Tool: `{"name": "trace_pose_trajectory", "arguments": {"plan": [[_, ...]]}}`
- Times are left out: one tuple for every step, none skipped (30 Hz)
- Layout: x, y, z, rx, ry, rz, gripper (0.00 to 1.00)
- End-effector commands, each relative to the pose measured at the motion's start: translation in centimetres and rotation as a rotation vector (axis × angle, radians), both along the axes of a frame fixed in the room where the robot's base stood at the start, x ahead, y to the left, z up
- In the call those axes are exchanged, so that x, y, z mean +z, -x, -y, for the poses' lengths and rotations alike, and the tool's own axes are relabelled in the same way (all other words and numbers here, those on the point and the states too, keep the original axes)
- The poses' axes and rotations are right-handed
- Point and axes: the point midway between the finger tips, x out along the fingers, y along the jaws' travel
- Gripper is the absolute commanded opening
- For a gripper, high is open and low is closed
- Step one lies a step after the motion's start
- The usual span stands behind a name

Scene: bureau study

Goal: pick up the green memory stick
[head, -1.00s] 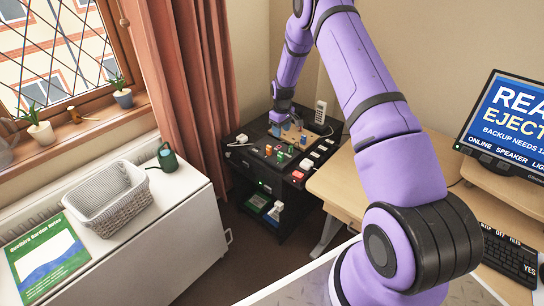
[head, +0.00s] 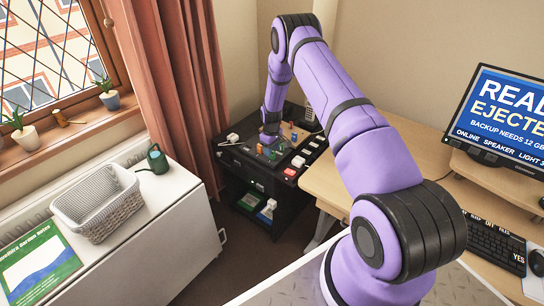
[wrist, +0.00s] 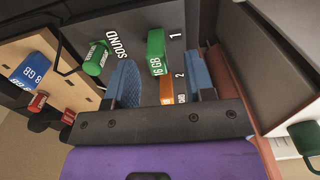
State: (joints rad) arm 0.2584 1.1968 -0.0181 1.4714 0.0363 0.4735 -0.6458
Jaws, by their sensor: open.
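The green memory stick (wrist: 156,52), marked 16 GB, stands on a dark panel beside the number 1 in the wrist view. My gripper (wrist: 161,80) is open, with one blue-padded finger on each side of the picture's middle. The stick shows just beyond the gap between the fingertips and looks apart from both. An orange stick (wrist: 167,90) by the number 2 shows between the fingers, partly hidden by my gripper's body. In the head view my gripper (head: 268,138) is low over the black cart (head: 236,160); the green stick is too small to tell there.
A green cylinder (wrist: 96,58) stands by the word SOUND. A blue 8 GB stick (wrist: 34,70) and a small red item (wrist: 37,103) are at the left of the wrist view. A desk (head: 325,185) stands right of the cart, and a white cabinet (head: 180,225) with a basket (head: 98,200) left.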

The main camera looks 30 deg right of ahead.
Motion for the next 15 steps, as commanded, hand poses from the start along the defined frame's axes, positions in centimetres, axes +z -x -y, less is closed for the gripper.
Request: {"name": "trace_pose_trajectory", "arguments": {"plan": [[-0.8, 0.1, 0.1, -0.001, 0.0, -0.002, 0.49], [-1.3, 0.2, 0.2, -0.002, -0.001, -0.001, 0.49], [-1.9, 0.2, 0.3, -0.002, 0.0, -0.002, 0.49], [-2.3, 0.2, 0.3, -0.001, -0.001, -0.001, 0.49], [-2.7, 0.2, 0.3, -0.001, -0.001, -0.001, 0.49], [-3.2, 0.2, 0.3, 0.0, 0.0, -0.002, 0.49], [-3.4, 0.2, 0.3, 0.0, 0.0, -0.002, 0.49], [-3.6, 0.2, 0.3, 0.0, -0.001, -0.001, 0.49], [-3.7, 0.1, 0.3, 0.0, 0.0, 0.0, 0.49], [-3.8, 0.1, 0.3, 0.0, 0.0, 0.0, 0.49], [-3.8, 0.1, 0.3, 0.0, 0.0, 0.001, 0.49], [-3.7, 0.1, 0.3, 0.0, 0.0, 0.001, 0.49], [-3.7, 0.1, 0.3, 0.0, 0.0, 0.001, 0.49], [-3.7, 0.1, 0.3, 0.0, 0.0, 0.0, 0.49], [-3.7, 0.1, 0.3, 0.0, 0.0, 0.0, 0.47]]}}
